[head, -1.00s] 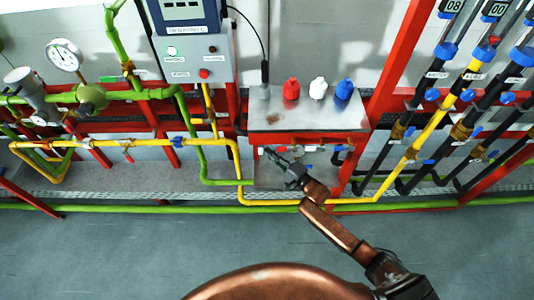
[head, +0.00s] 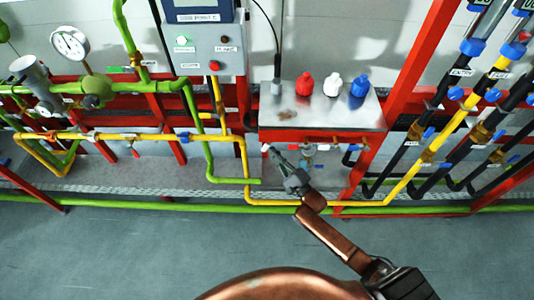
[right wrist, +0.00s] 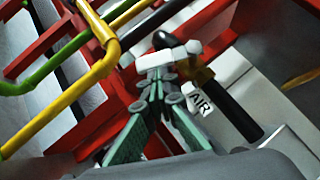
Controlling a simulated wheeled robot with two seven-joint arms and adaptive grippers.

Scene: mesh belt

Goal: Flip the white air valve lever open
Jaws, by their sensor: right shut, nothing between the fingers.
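The white lever (right wrist: 155,59) of the air valve shows in the right wrist view, on a black pipe with a brass fitting, beside a white "AIR" tag (right wrist: 201,101). My right gripper (right wrist: 155,76) is shut and empty. Its fingertips are right at the lever's near side; I cannot tell whether they touch it. In the head view my right gripper (head: 273,153) reaches under the front of the metal-topped bench, where a small white bit of the lever (head: 265,147) shows at its tips. The rest of the valve is hard to make out there. My left gripper is not in view.
Red, white and blue knobs stand on the metal bench top (head: 345,112). A yellow pipe (head: 244,170) and a green pipe (head: 208,160) run left of the gripper. Red frame posts (head: 405,75) and valved pipes stand right. The floor in front is clear.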

